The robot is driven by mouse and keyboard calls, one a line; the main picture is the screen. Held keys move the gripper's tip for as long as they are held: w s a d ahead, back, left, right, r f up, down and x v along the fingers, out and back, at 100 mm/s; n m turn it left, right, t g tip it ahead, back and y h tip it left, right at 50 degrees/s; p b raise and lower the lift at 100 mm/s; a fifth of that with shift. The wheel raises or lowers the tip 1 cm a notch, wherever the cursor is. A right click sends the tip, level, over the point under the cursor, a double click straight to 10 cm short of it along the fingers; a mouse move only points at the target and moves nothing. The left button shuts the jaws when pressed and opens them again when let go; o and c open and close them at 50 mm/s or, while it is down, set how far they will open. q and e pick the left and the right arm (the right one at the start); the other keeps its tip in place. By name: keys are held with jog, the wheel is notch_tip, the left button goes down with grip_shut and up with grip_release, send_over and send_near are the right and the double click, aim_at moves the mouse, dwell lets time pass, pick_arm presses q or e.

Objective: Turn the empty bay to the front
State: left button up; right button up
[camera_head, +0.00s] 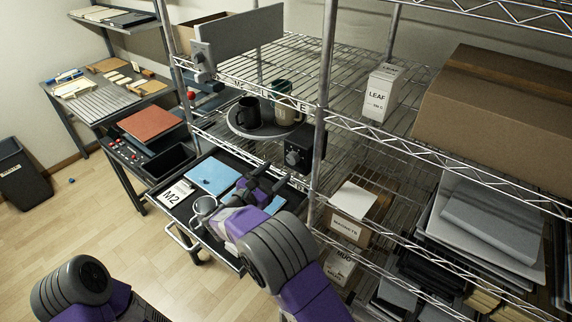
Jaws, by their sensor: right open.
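A round grey turntable (236,127) sits on the middle wire shelf behind a corner post. A black mug (248,112) and a light mug with a dark upper part (285,108) stand on it. Its front left part looks bare; the bay dividers cannot be made out. My right gripper (265,180) is open and empty, in front of and below the turntable, over the black cart. It is apart from the turntable. Only a rounded part of my left arm shows at the lower left; its gripper is out of view.
A black box with a knob (299,152) sits right of the turntable, near the shelf post (323,110). The cart tray (178,211) holds a blue sheet (212,176), an M2 card (175,194) and a metal cup (205,207). A LEAF box (381,92) stands on the upper shelf.

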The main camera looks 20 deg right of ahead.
aim_at(290, 161)
jog(key=x, duration=0.6)
jog(key=shift+d+f, duration=0.1)
jog(key=shift+c, duration=0.4)
jog(key=c, duration=1)
